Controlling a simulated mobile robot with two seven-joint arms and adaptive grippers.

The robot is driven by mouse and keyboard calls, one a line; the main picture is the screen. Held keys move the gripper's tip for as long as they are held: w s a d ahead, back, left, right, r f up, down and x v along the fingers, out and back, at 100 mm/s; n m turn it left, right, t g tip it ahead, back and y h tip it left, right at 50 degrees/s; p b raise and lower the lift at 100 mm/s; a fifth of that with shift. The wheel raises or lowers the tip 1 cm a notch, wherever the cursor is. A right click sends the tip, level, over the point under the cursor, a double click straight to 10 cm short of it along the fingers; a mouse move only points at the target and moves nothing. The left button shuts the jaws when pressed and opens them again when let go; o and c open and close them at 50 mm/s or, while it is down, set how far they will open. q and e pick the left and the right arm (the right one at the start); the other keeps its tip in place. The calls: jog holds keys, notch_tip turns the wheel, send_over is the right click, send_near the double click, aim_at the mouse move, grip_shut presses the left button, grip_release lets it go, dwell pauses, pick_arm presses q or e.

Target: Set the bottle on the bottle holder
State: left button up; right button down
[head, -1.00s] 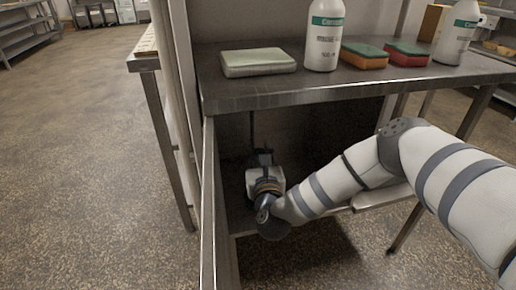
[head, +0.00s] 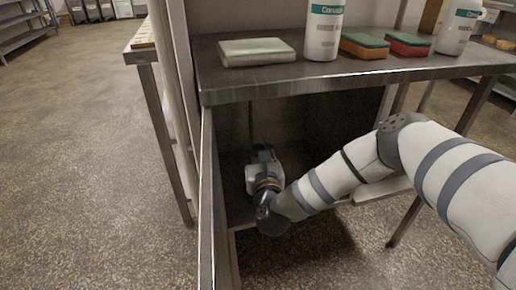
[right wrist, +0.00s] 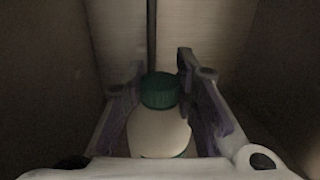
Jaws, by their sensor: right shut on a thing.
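A white bottle with a green cap (right wrist: 160,92) stands between the fingers of my right gripper (right wrist: 158,85) in the right wrist view, and the gripper is shut on it. In the head view my right gripper (head: 263,152) is in the dark space under the metal table top, beside the left side panel. The held bottle cannot be made out there. A thin dark upright rod (right wrist: 151,35) stands behind the bottle in the right wrist view; I cannot tell whether it belongs to a bottle holder. My left gripper is not in view.
The metal table top (head: 300,84) lies above my right forearm. On it are a pale flat block (head: 257,52), an orange-green sponge (head: 364,47), a red-green sponge (head: 408,43) and two white bottles (head: 322,30) (head: 455,30). Walls close in around the gripper. Open floor lies left.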

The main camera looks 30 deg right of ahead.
jog(key=shift+f+b, duration=0.5)
jog(key=shift+b, duration=0.1)
dwell(0.7)
jog(key=c, duration=1.6)
grip_release()
jog(key=shift+f, duration=0.1)
jog(key=p+v, duration=0.3)
jog(key=v, duration=0.8)
jog(key=shift+p, duration=0.35)
